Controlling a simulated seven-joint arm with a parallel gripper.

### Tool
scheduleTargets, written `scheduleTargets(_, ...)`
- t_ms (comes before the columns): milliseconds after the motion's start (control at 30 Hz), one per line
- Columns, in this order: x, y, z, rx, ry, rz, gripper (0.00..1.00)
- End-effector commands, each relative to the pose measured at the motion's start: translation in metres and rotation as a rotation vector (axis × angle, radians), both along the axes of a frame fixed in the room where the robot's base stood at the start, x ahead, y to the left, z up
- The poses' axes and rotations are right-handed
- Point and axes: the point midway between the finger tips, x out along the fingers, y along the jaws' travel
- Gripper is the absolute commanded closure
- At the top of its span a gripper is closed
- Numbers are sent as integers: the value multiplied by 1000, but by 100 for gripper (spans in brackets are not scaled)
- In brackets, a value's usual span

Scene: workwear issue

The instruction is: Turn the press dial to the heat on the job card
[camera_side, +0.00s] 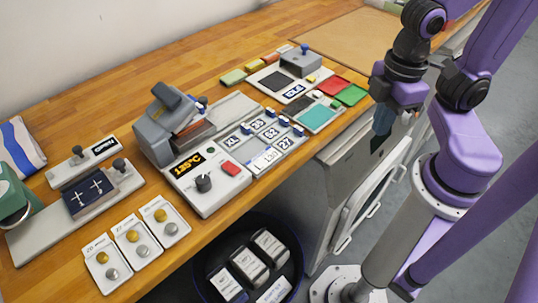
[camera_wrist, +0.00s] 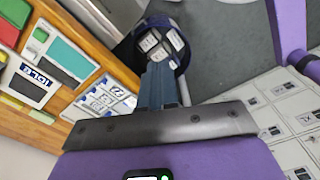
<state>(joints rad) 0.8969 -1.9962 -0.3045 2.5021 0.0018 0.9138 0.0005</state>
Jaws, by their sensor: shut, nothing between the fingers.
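The heat press (camera_side: 158,140) stands on the wooden bench, grey with a raised upper part. Its control box carries a black dial (camera_side: 204,183), an orange display (camera_side: 187,163) that appears to read 135°C, and a red button (camera_side: 230,168). My gripper (camera_side: 378,148) is shut and empty, off the bench's front edge, well right of the dial. In the wrist view its fingers (camera_wrist: 158,84) point away from the press.
The tile tray (camera_side: 247,168) holds number tiles with blue clips. Right of it are teal, red and green pads and a grey device (camera_side: 300,62). Button cards (camera_side: 140,240) lie front left. A dark bin (camera_side: 205,278) with packets stands below the bench.

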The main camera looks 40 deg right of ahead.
Motion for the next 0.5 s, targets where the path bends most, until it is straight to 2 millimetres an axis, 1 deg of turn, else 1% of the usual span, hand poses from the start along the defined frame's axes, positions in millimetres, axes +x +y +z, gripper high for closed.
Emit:
scheduleTargets(367, 0, 0, 0, 0, 0, 0, 100)
scheduleTargets(400, 0, 0, 0, 0, 0, 0, 97)
scheduleTargets(467, 0, 0, 0, 0, 0, 0, 77)
scheduleTargets(500, 0, 0, 0, 0, 0, 0, 64)
